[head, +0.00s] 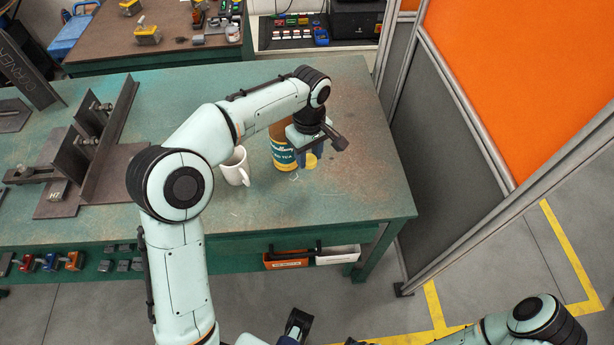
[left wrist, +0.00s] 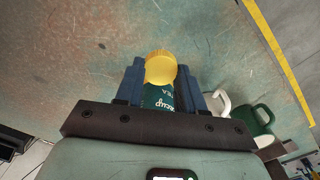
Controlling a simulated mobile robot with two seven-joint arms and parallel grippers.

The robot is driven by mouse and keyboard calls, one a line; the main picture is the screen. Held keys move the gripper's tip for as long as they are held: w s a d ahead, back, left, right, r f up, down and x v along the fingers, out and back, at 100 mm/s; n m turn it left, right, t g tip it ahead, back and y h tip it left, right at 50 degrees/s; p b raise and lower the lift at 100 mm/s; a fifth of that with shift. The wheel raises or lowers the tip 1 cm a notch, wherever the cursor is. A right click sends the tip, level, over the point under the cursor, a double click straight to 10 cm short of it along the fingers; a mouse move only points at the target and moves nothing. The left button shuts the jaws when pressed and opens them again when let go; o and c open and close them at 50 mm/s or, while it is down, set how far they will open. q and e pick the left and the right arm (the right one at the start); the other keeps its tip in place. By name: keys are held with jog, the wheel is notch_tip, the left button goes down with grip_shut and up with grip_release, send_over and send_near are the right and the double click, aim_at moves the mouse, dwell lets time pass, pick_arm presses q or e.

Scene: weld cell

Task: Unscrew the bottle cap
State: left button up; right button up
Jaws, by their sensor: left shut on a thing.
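The bottle (head: 283,150) stands on the green bench in the head view, amber with a teal label; my left arm hides its top. Part of its label (left wrist: 160,98) shows between my fingers in the left wrist view. The yellow cap (head: 311,161) is apart from the bottle, low at its right side. My left gripper (head: 307,157) points down and is shut on the cap, seen between the blue fingers in the left wrist view (left wrist: 160,68). I cannot tell whether the cap touches the bench. My right gripper (head: 295,328) shows partly at the bottom edge, its fingers mostly cut off.
A white mug (head: 236,167) stands close left of the bottle. Steel angle fixtures (head: 105,140) fill the bench's left part. The bench top (head: 365,185) is clear to the right. A grey and orange partition (head: 435,150) stands beyond its right edge.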

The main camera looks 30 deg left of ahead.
aim_at(309, 184)
pick_arm(q)
notch_tip(309, 184, down, 10)
jog(key=shift+w+b, duration=0.1)
jog(key=shift+b, duration=0.45)
jog(key=shift+f, duration=0.15)
jog(key=o, duration=1.2)
jog(key=shift+c, duration=0.2)
notch_tip(309, 184, up, 12)
jog(key=shift+r+p, duration=0.2)
jog(key=shift+p, duration=0.7)
